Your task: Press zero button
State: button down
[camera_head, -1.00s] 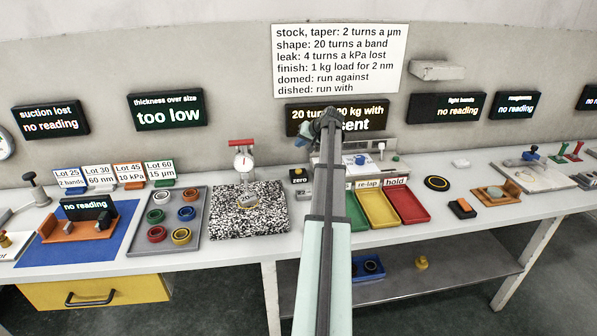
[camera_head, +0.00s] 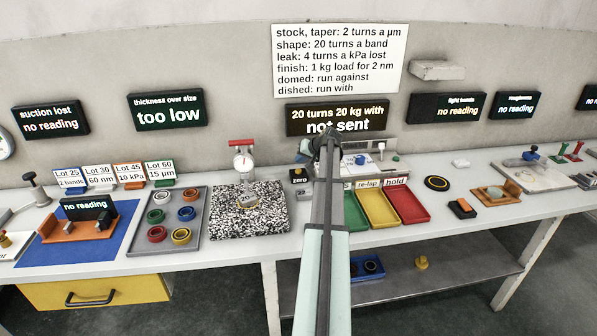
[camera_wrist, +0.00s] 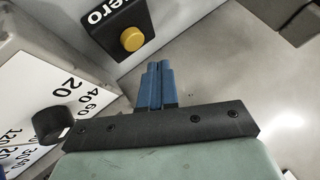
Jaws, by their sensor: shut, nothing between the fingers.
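The zero button is a round yellow cap (camera_wrist: 132,39) on a small black box, with a white "zero" label beside it in the wrist view. In the head view the black box (camera_head: 298,175) stands on the bench, just left of my arm. My gripper (camera_wrist: 158,66) has blue fingers shut together with nothing between them. In the wrist view the fingertips lie below and right of the yellow cap, apart from it. In the head view my gripper (camera_head: 303,154) is above and behind the box.
A machine with a numbered dial and black knob (camera_wrist: 54,124) is close at left in the wrist view. A speckled granite plate (camera_head: 250,222) lies left of the box. Yellow (camera_head: 378,222) and red trays lie to the right. A display (camera_head: 337,119) reads "not sent".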

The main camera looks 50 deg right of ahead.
aim_at(301, 171)
jog(key=shift+f, duration=0.8)
jog(key=shift+f, duration=0.1)
dwell(1.5)
jog(key=shift+f, duration=0.35)
jog(key=shift+f, duration=0.5)
dwell(0.9)
jog(key=shift+r, duration=0.95)
jog(key=shift+r, duration=2.5)
